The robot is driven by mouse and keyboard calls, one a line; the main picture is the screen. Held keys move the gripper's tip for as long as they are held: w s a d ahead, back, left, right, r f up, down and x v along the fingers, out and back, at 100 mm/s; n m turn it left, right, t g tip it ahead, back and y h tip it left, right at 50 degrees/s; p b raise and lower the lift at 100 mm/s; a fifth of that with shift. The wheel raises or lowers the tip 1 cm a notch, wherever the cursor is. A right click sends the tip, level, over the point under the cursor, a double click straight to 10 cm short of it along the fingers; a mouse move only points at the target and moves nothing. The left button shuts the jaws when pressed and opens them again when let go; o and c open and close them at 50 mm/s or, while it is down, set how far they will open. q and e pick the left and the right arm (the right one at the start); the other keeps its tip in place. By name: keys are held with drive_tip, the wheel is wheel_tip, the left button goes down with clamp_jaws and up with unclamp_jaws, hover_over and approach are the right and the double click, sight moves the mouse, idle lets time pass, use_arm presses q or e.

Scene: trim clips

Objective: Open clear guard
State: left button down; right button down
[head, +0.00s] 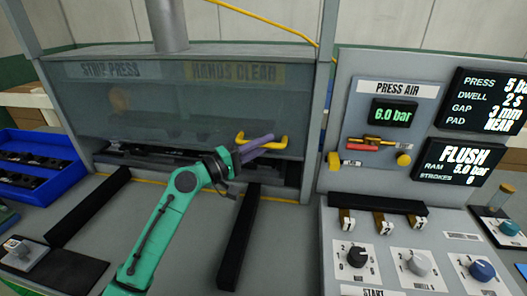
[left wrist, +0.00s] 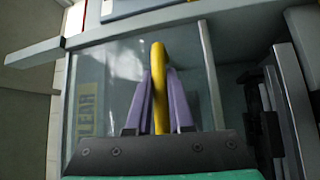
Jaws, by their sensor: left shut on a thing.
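In the left wrist view the handle (left wrist: 159,85) stands between the two fingers (left wrist: 159,105), with the guard (left wrist: 110,80) behind. My right gripper is not in view.
A blue bin (head: 40,165) with dark parts stands at the left. Two black rails (head: 238,235) run along the table in front of the press. A control panel (head: 390,245) with knobs and a "PRESS AIR" unit (head: 390,125) reading 6.0 bar stand at the right.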

use_arm(q)
wheel_tip(320, 180, up, 10)
drive_tip(key=p, duration=0.5)
drive_tip(key=shift+r+p, duration=0.25)
drive_tip(key=shift+p, duration=0.1)
drive_tip(key=c, duration=0.8)
unclamp_jaws()
drive_tip(key=shift+f, duration=0.1)
